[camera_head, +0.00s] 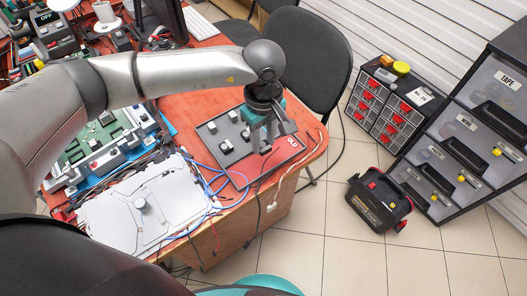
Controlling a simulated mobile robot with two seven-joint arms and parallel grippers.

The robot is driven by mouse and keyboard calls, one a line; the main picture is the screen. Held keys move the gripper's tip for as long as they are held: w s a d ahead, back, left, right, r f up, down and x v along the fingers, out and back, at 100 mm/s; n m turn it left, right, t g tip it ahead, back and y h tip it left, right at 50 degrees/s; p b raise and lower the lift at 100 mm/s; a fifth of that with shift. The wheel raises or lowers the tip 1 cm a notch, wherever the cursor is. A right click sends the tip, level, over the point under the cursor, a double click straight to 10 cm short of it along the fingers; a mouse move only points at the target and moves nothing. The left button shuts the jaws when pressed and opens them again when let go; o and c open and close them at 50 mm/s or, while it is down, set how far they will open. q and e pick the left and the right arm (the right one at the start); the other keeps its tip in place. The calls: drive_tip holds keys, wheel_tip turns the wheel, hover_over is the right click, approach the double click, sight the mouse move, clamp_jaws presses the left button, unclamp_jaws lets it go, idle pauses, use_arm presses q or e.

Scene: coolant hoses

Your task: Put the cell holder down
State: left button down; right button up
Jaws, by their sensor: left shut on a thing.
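My left gripper (266,147) reaches in from the left and points down over the right end of the red table (190,90). It is shut on the cell holder, which is small, grey and hard to make out between the fingers. The gripper is above the right part of a dark grey tray (212,158) with several light knobs or blocks on it. I cannot tell whether the cell holder touches the tray. A red label reading OLD (287,147) is beside the gripper, at the tray's right side. My right gripper is not in view.
A white plate (165,205) and a green circuit board (95,142) lie left of the tray. Blue and white cables (222,180) run along the table's front edge. A black chair (310,50) stands behind. Drawer cabinets (385,108) and a black toolbox (380,200) stand on the right.

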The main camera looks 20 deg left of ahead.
sight(263, 146)
use_arm(q)
drive_tip(key=shift+f, duration=0.6)
drive_tip(key=shift+f+b, duration=0.4)
drive_tip(key=shift+f, duration=1.3)
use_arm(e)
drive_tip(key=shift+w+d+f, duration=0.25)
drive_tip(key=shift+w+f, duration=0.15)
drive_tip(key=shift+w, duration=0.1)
use_arm(q)
drive_tip(key=shift+f, duration=0.2)
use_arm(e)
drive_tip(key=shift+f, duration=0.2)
use_arm(q)
drive_tip(key=c, duration=0.5)
unclamp_jaws()
drive_tip(key=shift+c, duration=0.2)
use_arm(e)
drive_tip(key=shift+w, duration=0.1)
use_arm(q)
drive_tip(key=shift+r, duration=0.15)
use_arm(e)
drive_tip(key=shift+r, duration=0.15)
